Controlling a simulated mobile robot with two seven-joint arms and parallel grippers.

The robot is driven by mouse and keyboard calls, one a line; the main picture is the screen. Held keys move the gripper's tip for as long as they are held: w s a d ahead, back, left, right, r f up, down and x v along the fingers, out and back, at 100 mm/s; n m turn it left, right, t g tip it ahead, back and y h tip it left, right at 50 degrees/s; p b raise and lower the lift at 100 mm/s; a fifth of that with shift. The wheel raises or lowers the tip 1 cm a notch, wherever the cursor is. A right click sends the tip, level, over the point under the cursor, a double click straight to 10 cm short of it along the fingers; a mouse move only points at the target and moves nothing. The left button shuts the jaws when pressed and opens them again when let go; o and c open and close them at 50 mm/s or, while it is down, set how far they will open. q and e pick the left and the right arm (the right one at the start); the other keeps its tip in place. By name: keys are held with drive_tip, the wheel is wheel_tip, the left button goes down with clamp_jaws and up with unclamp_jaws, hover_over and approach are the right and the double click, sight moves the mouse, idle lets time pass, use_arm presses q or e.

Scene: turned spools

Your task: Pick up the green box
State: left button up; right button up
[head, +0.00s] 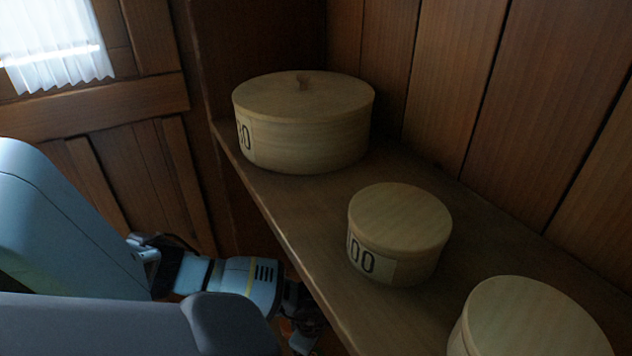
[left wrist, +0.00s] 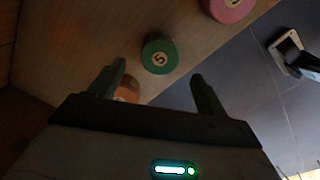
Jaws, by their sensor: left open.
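The green box (left wrist: 158,55) is a small round box marked with a 5, seen in the left wrist view on a brown wooden surface near its edge. My left gripper (left wrist: 155,88) is open, with its two fingers apart and nothing held between them. The green box appears just beyond the fingertips, roughly centred between them, and apart from them. In the head view my left arm reaches in from the left, and its gripper (head: 303,318) is partly hidden by the shelf edge. The green box cannot be made out there. My right gripper is not in view.
An orange object (left wrist: 128,90) is beside the left finger, partly hidden, and a pink round box (left wrist: 231,8) is at the top. In the head view, a shelf (head: 290,215) bears a large lidded box (head: 310,140), a smaller one (head: 400,235) and another (head: 530,325).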

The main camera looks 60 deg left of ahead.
use_arm(q)
drive_tip(key=shift+f, duration=0.9)
wheel_tip(320, 180, down, 5)
drive_tip(key=b, duration=0.3)
drive_tip(key=shift+a+r, duration=0.1)
drive_tip(key=shift+r, duration=0.1)
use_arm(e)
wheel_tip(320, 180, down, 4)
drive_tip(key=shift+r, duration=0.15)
use_arm(q)
drive_tip(key=c, duration=1.1)
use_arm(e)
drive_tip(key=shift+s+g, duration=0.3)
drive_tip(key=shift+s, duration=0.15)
use_arm(q)
drive_tip(key=shift+o, duration=0.2)
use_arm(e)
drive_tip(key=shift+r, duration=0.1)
